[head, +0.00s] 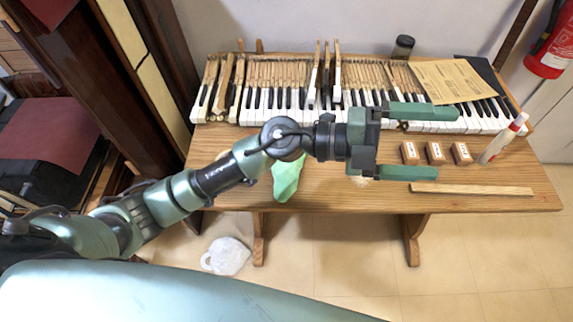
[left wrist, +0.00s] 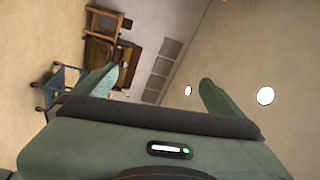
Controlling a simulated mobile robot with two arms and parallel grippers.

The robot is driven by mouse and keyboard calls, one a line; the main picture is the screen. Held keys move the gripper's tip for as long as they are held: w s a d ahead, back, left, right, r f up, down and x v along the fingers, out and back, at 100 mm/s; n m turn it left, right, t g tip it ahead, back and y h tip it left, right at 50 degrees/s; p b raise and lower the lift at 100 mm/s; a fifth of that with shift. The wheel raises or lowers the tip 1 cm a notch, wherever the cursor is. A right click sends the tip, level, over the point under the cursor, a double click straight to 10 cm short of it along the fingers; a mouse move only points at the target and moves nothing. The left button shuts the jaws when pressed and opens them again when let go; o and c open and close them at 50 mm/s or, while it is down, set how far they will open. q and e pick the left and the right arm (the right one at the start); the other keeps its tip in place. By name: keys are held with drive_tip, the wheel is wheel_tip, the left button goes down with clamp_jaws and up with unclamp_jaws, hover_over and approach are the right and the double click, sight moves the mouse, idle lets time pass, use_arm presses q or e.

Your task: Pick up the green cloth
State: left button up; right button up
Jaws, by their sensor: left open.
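My left gripper (head: 424,143) is open and empty, to the right of the cloth and above the table. Its two fingers also show in the left wrist view (left wrist: 155,85), which looks out at the room and does not show the cloth. My right gripper is not in view.
A piano keyboard (head: 275,98) fills the table's back.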

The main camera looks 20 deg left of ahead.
use_arm(q)
wheel_tip(320, 180, down, 7)
drive_tip(key=s+m+g+y, duration=0.1)
drive_tip(key=m+g+y, duration=0.2)
drive_tip(key=g+y, duration=0.1)
drive_tip(key=t+y, duration=0.1)
drive_tip(key=y, duration=1.4)
hover_over(286, 164)
wheel_tip(286, 164, down, 12)
drive_tip(key=shift+f, duration=0.25)
drive_tip(key=shift+w+a+f+y, duration=0.1)
drive_tip(key=shift+a+f+y, duration=0.1)
drive_tip(key=shift+f+y, duration=0.1)
drive_tip(key=f, duration=0.2)
drive_tip(key=f+p, duration=0.1)
drive_tip(key=f, duration=0.1)
drive_tip(key=f+p, duration=0.1)
drive_tip(key=f, duration=0.2)
drive_tip(key=shift+w+a, duration=0.1)
drive_tip(key=shift+w, duration=0.2)
drive_tip(key=shift+r, duration=0.1)
drive_tip(key=c, duration=1.3)
